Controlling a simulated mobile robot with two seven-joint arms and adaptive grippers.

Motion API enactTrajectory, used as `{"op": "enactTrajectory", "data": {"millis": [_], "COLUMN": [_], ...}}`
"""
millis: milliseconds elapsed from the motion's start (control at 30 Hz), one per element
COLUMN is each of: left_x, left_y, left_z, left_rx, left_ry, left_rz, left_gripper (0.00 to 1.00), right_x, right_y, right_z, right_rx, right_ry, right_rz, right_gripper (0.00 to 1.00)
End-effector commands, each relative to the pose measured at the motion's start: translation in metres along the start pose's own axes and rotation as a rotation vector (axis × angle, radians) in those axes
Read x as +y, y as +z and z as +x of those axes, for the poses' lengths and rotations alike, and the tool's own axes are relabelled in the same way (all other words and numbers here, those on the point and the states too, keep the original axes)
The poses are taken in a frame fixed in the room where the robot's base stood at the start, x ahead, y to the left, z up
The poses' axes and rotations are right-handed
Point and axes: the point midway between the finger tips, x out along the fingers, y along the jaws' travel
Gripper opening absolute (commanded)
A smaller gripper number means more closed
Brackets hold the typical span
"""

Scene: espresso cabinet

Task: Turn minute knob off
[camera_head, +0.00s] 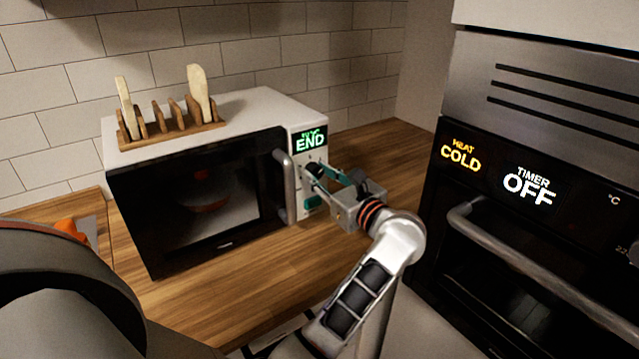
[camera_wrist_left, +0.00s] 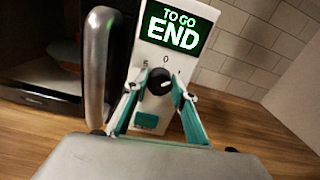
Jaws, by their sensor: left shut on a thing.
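The microwave (camera_head: 200,190) stands on the wooden counter with its door shut. Its display (camera_head: 310,140) is lit green and reads END; in the left wrist view the display (camera_wrist_left: 178,28) reads TO GO END. The round black minute knob (camera_wrist_left: 160,82) sits below the display, with a 5 and a 0 printed above it. A green button (camera_wrist_left: 146,121) is below the knob. My left gripper (camera_head: 322,176) is at the microwave's control panel, its fingers shut on the knob, one on each side; they also show in the left wrist view (camera_wrist_left: 160,90). My right gripper is not in view.
The microwave's vertical door handle (camera_wrist_left: 97,70) is close to the left of my left gripper. A wooden rack (camera_head: 170,128) with boards stands on the microwave. An oven (camera_head: 540,190) with displays reading COLD and OFF is at the right. Bare counter (camera_head: 370,150) lies behind the gripper.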

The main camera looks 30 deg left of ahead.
Motion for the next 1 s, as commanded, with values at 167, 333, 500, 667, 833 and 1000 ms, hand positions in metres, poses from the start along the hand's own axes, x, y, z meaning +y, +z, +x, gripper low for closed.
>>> {"op": "enactTrajectory", "data": {"millis": [167,333,500,667,833,1000], "left_x": [0.001,0.001,0.001,0.001,0.001,0.002], "left_y": [-0.011,-0.013,-0.013,-0.012,-0.01,-0.007], "left_z": [0.001,0.001,0.002,0.002,0.002,0.001], "left_rx": [-0.001,0.001,0.002,0.003,0.003,0.001], "left_ry": [0.002,0.002,0.002,0.003,0.003,0.002], "left_rz": [-0.142,-0.296,-0.456,-0.596,-0.722,-0.817], "left_gripper": [0.04,0.04,0.04,0.04,0.04,0.04], "right_x": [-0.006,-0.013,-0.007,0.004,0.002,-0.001], "right_y": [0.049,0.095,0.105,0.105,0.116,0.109], "right_z": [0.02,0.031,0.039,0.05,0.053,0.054], "right_rx": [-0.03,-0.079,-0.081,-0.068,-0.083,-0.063], "right_ry": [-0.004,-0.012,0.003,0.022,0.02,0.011], "right_rz": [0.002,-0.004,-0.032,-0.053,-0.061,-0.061], "right_gripper": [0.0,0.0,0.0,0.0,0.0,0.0]}}
